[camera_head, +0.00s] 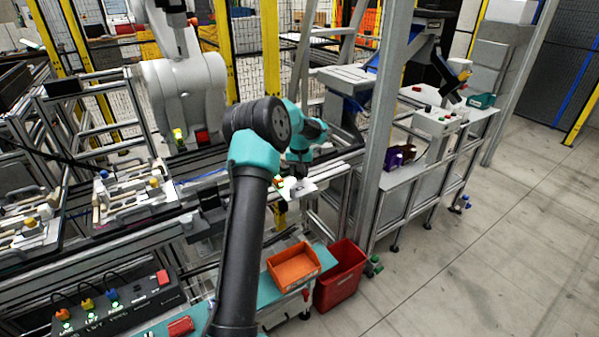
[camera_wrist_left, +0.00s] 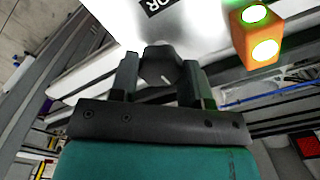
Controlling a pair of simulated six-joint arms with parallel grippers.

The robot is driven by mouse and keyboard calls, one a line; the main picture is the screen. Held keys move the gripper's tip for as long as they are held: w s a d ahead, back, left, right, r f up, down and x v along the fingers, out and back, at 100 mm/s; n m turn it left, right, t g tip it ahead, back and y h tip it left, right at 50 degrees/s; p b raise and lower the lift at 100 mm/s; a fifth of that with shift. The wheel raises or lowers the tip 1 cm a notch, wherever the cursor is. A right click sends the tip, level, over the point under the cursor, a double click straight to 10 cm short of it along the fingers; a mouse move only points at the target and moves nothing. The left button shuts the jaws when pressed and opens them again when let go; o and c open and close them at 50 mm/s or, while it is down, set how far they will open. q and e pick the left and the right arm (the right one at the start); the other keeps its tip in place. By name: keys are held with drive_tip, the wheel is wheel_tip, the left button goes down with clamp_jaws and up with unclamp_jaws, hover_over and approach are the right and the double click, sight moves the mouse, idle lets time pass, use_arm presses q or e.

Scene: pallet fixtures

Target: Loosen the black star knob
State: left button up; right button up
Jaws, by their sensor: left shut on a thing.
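The black star knob (camera_wrist_left: 160,64) sits in front of a white panel (camera_wrist_left: 200,30) with a black label in the left wrist view. My left gripper (camera_wrist_left: 160,82) has one finger on each side of the knob and is shut on it. In the head view my left gripper (camera_head: 299,184) is at the small white panel (camera_head: 306,196) beyond my arm, and the knob cannot be made out there. My right gripper is not in view.
An orange block with lit green faces (camera_wrist_left: 260,38) is close to the right of the gripper. In the head view, an orange bin (camera_head: 293,265) and a red bin (camera_head: 340,275) stand below. Fixtures with parts (camera_head: 135,195) are on the left. A grey post (camera_head: 383,130) rises right of the panel.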

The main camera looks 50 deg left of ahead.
sight(299, 173)
use_arm(q)
drive_tip(key=shift+n, duration=0.7)
drive_tip(key=o, duration=0.9)
drive_tip(key=shift+o, duration=0.2)
drive_tip(key=shift+r, duration=0.1)
wheel_tip(299, 173, up, 17)
drive_tip(key=shift+r, duration=0.15)
